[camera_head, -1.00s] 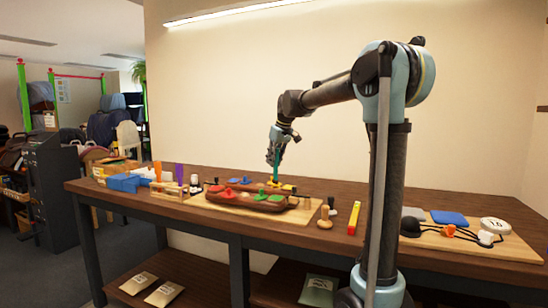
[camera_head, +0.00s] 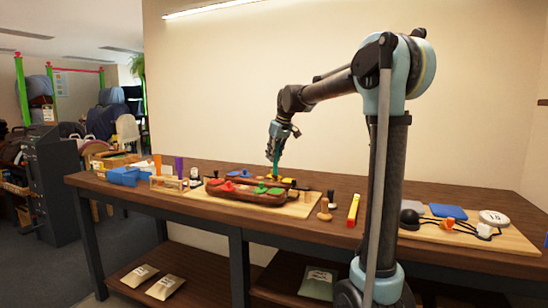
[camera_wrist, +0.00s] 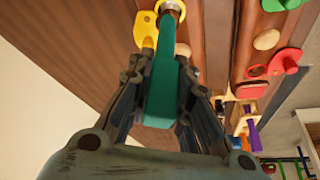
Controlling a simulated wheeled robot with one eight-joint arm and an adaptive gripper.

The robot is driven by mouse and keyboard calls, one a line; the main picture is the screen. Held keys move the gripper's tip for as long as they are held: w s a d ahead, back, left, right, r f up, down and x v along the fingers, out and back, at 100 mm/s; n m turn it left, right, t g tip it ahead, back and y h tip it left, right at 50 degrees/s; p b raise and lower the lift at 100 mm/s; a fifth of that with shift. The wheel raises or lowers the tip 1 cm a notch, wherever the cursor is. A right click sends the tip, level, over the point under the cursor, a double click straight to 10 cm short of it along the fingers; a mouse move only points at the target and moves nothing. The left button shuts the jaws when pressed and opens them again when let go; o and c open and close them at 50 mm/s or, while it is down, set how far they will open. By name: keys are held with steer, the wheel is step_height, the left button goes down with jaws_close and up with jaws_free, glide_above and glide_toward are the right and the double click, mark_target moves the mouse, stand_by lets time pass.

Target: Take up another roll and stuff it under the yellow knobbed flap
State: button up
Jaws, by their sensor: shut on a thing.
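My gripper (camera_head: 275,150) is shut on a dark green handled tool (camera_wrist: 160,95), which points down to the saddle panels. In the wrist view its far end has a yellowish, ringed part beside the yellow knobbed flap (camera_wrist: 145,33). I cannot tell whether it touches the flap or goes under it. In the head view the yellow flap (camera_head: 282,179) is on the rear brown panel, just below the tool's tip. Cream ovals (camera_wrist: 266,40) show on the panels in the wrist view. I cannot make out a separate roll.
The front brown panel (camera_head: 240,197) carries red and green flaps, on a light board (camera_head: 300,210). A blue tray (camera_head: 125,176) stands at left. Another board (camera_head: 480,235) holds corded items.

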steer(key=shift+f, duration=1.7)
stand_by(1.2)
steer(key=shift+r, duration=4)
